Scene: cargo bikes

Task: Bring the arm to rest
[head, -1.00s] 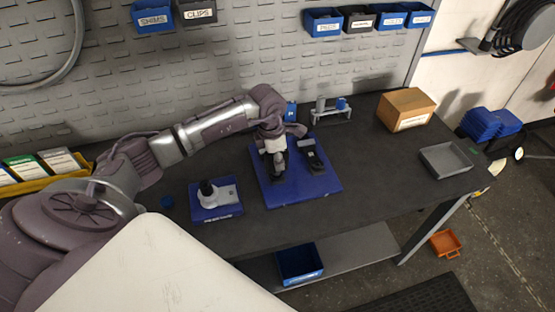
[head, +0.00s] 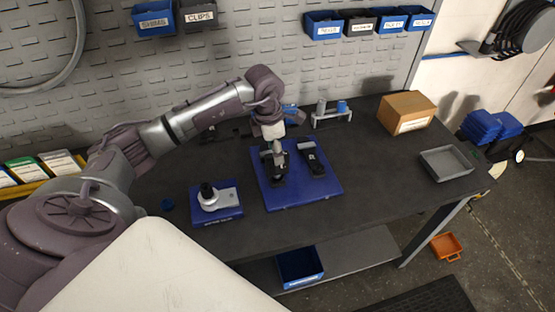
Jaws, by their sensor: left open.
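My left arm comes in from the left in the head view and reaches over the dark workbench. My left gripper (head: 277,170) is open and points down above the left part of the blue mat (head: 305,193). A dark part (head: 314,163) lies on the mat to the right of the gripper. I cannot tell whether the gripper's fingers touch anything, and they partly hide the mat beneath them. My right gripper is not in view.
A small blue base with a grey and black device (head: 216,199) stands left of the mat. A grey rack (head: 331,114) and a cardboard box (head: 406,112) stand behind. A grey tray (head: 446,162) lies at right. The bench (head: 385,185) is clear between mat and tray.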

